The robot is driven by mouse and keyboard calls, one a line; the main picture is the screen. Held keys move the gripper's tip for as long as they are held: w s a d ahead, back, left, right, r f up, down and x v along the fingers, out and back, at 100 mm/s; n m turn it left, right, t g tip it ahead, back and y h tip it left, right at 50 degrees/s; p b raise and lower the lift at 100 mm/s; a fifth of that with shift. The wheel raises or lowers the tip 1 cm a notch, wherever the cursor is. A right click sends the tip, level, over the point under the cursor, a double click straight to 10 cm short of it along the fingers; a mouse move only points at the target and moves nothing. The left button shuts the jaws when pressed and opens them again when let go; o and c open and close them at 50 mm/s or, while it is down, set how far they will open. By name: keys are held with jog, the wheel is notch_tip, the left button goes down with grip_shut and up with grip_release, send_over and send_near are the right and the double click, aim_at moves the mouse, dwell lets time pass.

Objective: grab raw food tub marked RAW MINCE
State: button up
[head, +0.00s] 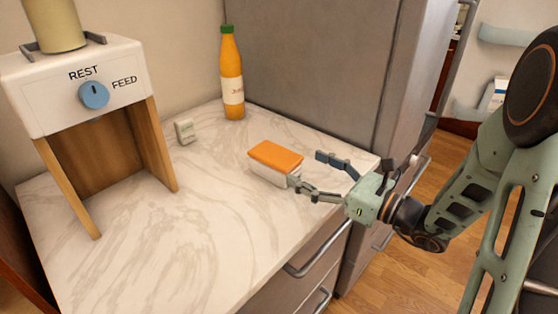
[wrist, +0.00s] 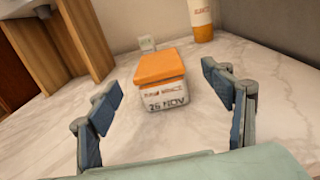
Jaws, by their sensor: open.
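The raw food tub (head: 272,163) is a small white box with an orange lid, standing upright on the marble counter. In the wrist view the tub (wrist: 164,80) sits ahead between the fingers. Its front label has a red upper line too blurred to read surely and "26 NOV" below. My gripper (head: 312,175) is open and empty, level with the counter at the tub's right side. In the wrist view my gripper (wrist: 167,92) has its fingers spread wider than the tub. In the head view the near finger overlaps the tub's end; I cannot tell whether it touches.
An orange juice bottle (head: 231,80) stands at the back by the grey fridge (head: 310,60). A small white block (head: 185,131) lies behind the tub. A feeder on wooden legs (head: 80,85), marked REST and FEED, stands at left. The front-left counter (head: 150,240) is clear.

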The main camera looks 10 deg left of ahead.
aim_at(275, 153)
jog(key=x, duration=1)
jog(key=shift+s+a, duration=0.1)
jog(key=shift+s, duration=0.05)
jog(key=c, duration=1.5)
jog(key=shift+r, duration=0.1)
jog(key=shift+c, duration=0.6)
